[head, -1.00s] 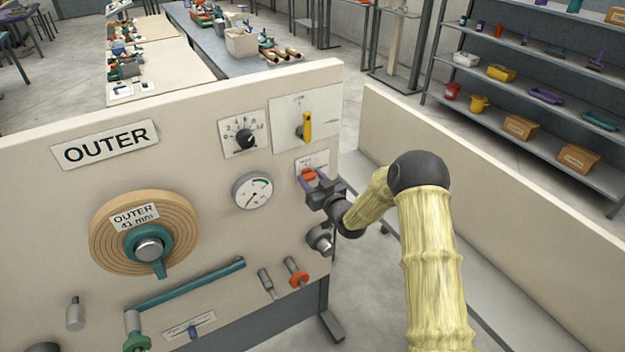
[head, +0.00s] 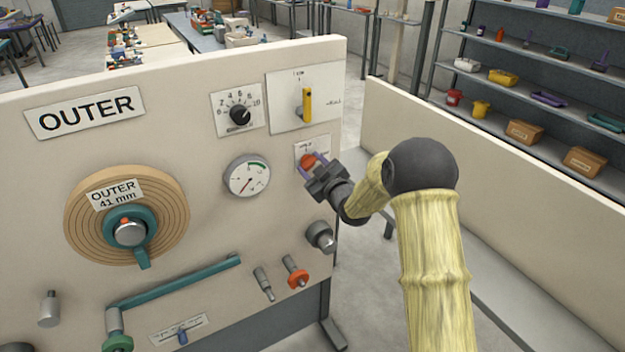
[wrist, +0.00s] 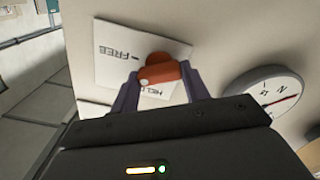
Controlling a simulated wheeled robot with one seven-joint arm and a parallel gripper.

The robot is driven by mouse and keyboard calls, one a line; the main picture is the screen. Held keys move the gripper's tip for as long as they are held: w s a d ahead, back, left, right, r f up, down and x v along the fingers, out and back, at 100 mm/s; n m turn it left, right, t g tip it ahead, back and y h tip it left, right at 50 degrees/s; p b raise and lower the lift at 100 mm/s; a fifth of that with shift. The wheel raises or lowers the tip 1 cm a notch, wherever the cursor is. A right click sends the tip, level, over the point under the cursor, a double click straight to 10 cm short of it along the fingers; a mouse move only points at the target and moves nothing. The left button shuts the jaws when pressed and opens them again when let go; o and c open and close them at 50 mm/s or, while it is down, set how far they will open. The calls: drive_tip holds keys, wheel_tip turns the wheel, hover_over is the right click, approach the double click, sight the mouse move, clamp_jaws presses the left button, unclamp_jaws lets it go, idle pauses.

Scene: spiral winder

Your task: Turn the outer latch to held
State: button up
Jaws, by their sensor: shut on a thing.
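The outer latch is an orange-red knob (head: 307,161) on a small white label plate (head: 324,146) at the right side of the OUTER panel. My gripper (head: 312,166) is at the knob, its purple fingers shut on it from both sides. In the wrist view the knob (wrist: 160,70) sits between the two fingertips (wrist: 158,82). The plate (wrist: 115,58) reads FREE at one side and HELD close to the knob, partly hidden by it. The exact pointing of the knob is hard to tell.
A round gauge (head: 247,176) is left of the latch. Above are a yellow lever (head: 307,104) and a black dial (head: 240,114). Below are a grey knob (head: 321,236) and an orange-collared handle (head: 296,272). The wound outer coil (head: 80,225) is at left.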

drive_tip(key=n+b, duration=0.3)
drive_tip(key=b, duration=0.3)
drive_tip(key=n+b, duration=0.4)
drive_tip(key=b, duration=0.2)
drive_tip(key=n+b, duration=0.4)
drive_tip(key=b, duration=0.2)
drive_tip(key=shift+a+f+b, duration=0.1)
drive_tip(key=shift+f+b, duration=0.3)
drive_tip(key=shift+r+n+b, duration=0.1)
drive_tip(key=shift+n+b, duration=0.2)
drive_tip(key=shift+n, duration=0.2)
drive_tip(key=o, duration=1)
drive_tip(key=shift+r, duration=0.1)
drive_tip(key=shift+s, duration=0.1)
